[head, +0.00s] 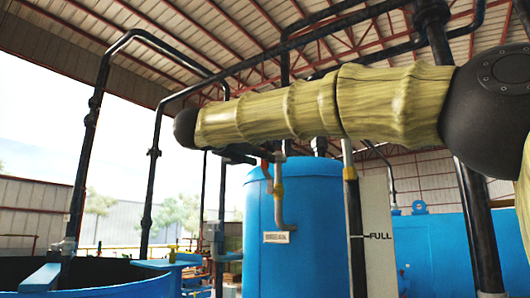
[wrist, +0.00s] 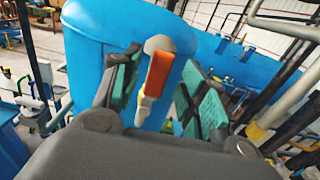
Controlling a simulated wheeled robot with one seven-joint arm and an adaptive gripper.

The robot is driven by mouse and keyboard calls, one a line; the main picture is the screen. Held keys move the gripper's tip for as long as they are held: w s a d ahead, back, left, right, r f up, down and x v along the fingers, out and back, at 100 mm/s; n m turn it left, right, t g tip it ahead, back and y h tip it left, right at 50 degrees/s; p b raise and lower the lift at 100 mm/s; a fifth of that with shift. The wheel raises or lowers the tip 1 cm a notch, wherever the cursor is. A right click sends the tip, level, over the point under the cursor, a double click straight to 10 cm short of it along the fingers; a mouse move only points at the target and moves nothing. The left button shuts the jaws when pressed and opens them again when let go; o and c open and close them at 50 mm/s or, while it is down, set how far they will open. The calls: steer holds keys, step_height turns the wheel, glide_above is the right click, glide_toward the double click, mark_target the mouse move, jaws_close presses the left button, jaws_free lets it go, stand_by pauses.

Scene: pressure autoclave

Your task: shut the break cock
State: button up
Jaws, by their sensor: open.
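In the head view, my gripper (head: 244,155) is a small dark shape just above and left of the red lever (head: 266,171). My arm hides part of the pipe above. How far the lever lies between the fingers in depth is unclear.
A pale gauge board marked FULL (head: 376,220) and dark vertical pipes stand to the right. A low blue vessel (head: 40,283) is at lower left.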

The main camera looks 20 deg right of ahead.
steer(key=shift+p+x, duration=0.4)
steer(key=shift+x, duration=1.1)
jaws_close()
